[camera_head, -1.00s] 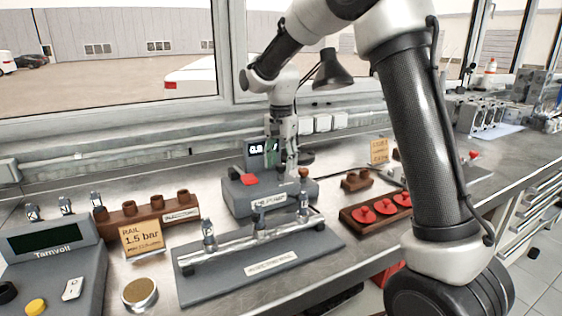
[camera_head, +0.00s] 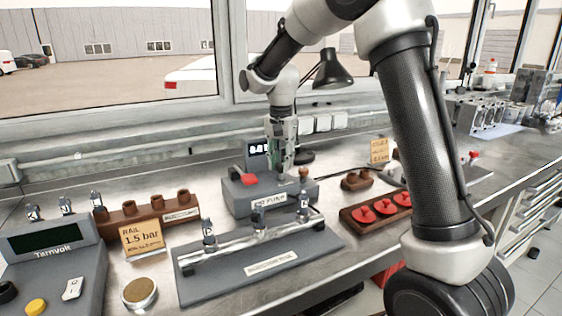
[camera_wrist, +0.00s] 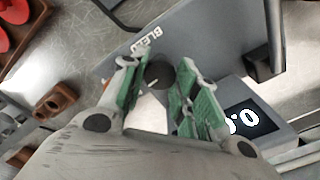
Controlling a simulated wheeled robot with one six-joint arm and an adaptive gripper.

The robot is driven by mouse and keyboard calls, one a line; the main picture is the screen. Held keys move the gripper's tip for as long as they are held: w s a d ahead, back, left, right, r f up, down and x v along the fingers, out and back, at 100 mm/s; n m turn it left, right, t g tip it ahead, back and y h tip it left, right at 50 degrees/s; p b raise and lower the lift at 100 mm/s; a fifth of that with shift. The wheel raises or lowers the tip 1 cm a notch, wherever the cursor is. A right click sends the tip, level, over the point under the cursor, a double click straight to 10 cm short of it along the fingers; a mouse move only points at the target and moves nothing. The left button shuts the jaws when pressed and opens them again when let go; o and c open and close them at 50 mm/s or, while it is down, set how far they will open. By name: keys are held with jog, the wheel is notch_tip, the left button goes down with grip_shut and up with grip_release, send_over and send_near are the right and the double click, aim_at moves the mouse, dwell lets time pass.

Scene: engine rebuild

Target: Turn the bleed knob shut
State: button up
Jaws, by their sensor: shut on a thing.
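The bleed knob (camera_wrist: 160,73) is a dark round knob with a small white mark, next to the "BLEED" lettering on a grey pump unit (camera_wrist: 200,25). In the wrist view my gripper (camera_wrist: 160,82) has its green-padded fingers on either side of the knob, shut on it. In the head view my gripper (camera_head: 285,168) points down onto the right part of the pump unit (camera_head: 240,200) and hides the knob. A lit display (camera_wrist: 250,120) stands on the unit, partly covered by my gripper.
In front lies a grey plate (camera_head: 215,290) with a rail and several injectors. A card (camera_head: 142,240) reads "RAIL 1.5 bar". A brown tray with red caps (camera_head: 352,222) is at right. A grey Tamvolt console (camera_head: 80,262) is at left. A lamp (camera_head: 330,72) stands behind.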

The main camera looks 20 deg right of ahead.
jog(key=n, duration=0.8)
jog(key=shift+n, duration=0.4)
jog(key=n, duration=0.4)
jog(key=shift+n, duration=2.1)
jog(key=o, duration=1)
jog(key=shift+o, duration=0.2)
jog(key=shift+r, duration=0.1)
